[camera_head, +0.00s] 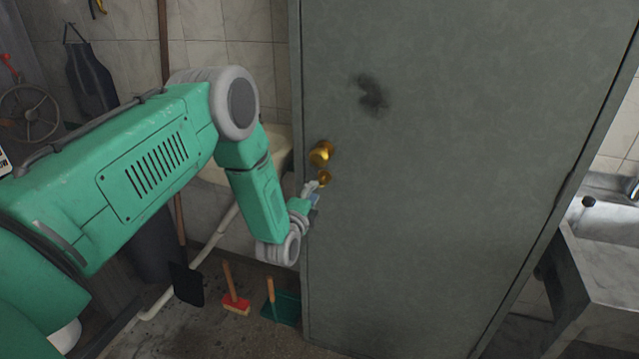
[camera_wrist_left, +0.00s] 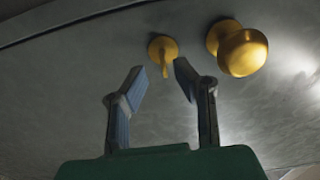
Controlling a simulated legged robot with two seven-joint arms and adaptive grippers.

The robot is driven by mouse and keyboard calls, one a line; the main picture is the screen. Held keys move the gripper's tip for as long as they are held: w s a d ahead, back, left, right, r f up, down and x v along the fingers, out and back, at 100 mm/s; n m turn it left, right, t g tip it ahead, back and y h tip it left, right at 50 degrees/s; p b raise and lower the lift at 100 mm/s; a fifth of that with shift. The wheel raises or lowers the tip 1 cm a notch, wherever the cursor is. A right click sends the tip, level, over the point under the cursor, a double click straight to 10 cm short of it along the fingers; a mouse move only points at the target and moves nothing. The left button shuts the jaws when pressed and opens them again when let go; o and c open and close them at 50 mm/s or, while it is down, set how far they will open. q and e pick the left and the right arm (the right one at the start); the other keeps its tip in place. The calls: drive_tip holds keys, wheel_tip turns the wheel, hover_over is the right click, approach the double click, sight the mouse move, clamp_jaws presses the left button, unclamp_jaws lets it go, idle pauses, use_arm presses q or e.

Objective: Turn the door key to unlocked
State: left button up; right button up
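The door (camera_head: 450,150) is a large grey panel in the head view. A brass door key piece (camera_head: 325,178) sits just below the round brass knob (camera_head: 321,153), near the door's left edge. In the left wrist view the key piece (camera_wrist_left: 163,50) has a round plate and a narrow tab, and the knob (camera_wrist_left: 240,48) is to its right. My left gripper (camera_head: 313,189) is close to the key. In the left wrist view its two fingers (camera_wrist_left: 158,78) are apart, with the key tab showing between and just beyond the tips. I cannot tell whether they touch it. My right gripper is not in view.
A sink (camera_head: 610,215) stands at the right. A red brush (camera_head: 236,303) and a green dustpan (camera_head: 283,307) are on the floor left of the door. A dark apron (camera_head: 90,80) hangs on the tiled wall.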

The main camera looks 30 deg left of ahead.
sight(320, 182)
use_arm(q)
drive_tip(key=x, duration=0.4)
drive_tip(key=shift+d, duration=0.3)
drive_tip(key=shift+w+r, duration=0.1)
drive_tip(key=shift+w, duration=0.35)
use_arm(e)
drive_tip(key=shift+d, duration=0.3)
use_arm(q)
drive_tip(key=shift+a, duration=0.1)
clamp_jaws()
drive_tip(key=shift+a, duration=0.1)
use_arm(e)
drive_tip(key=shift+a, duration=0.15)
